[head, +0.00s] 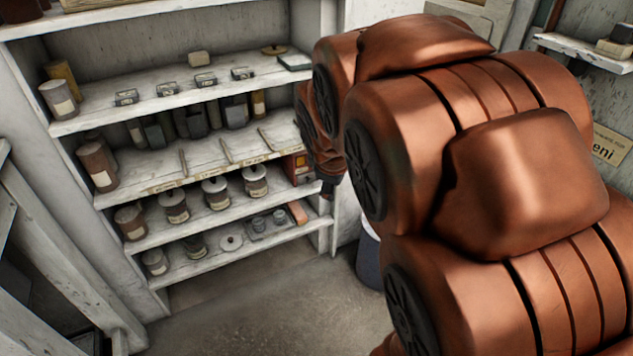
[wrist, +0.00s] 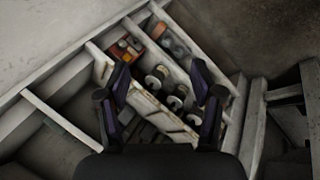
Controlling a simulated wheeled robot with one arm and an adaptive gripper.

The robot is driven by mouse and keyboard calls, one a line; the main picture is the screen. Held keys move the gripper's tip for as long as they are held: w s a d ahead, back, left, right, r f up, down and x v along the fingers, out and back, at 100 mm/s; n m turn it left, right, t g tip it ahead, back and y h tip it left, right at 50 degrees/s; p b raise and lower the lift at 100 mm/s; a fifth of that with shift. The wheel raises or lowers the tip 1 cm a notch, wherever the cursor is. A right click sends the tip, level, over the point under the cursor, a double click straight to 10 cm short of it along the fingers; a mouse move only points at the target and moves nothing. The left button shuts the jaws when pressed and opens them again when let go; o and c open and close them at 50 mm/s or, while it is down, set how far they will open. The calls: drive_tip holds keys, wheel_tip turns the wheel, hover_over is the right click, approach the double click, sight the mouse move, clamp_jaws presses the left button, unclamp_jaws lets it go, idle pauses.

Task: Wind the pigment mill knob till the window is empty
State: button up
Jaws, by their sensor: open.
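A small red-orange box (head: 298,165), which may be the pigment mill, stands at the right end of a middle shelf. Its right side is hidden behind my arm. It also shows in the wrist view (wrist: 126,46), up and left of the fingers, with a yellow-orange patch. Its knob and window are too small to make out. My gripper (wrist: 162,82) is open and empty, its two dark fingers spread apart in front of the shelves. In the head view only a dark tip (head: 328,188) shows below my arm, close to the box.
A white shelf unit (head: 160,182) holds several jars and tins, such as a labelled jar (head: 255,183) near the box. Thin sticks (head: 225,151) lie on the shelf above. A grey bucket (head: 369,262) stands on the floor beyond my arm. The floor in front is clear.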

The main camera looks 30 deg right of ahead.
drive_tip(key=w+d+f+n+t+h+b, duration=0.1)
drive_tip(key=w+d+f+n+t+b, duration=0.3)
drive_tip(key=w+d+f+n+b, duration=0.45)
drive_tip(key=w+d+f+n+t+h+b, duration=0.1)
drive_tip(key=w+d+f+n+t+b, duration=0.3)
drive_tip(key=w+d+b, duration=0.45)
drive_tip(key=w+f+n+t+y+b, duration=0.4)
drive_tip(key=w+f+n+b, duration=0.7)
drive_tip(key=f+n+b, duration=0.3)
drive_tip(key=shift+d+f+t+y+b, duration=0.2)
drive_tip(key=shift+f+t+y+b, duration=0.2)
drive_tip(key=shift+f+t, duration=0.35)
drive_tip(key=w+b, duration=0.2)
drive_tip(key=w, duration=0.5)
drive_tip(key=shift+w+d, duration=0.2)
drive_tip(key=shift+w, duration=0.1)
drive_tip(key=shift+c, duration=0.2)
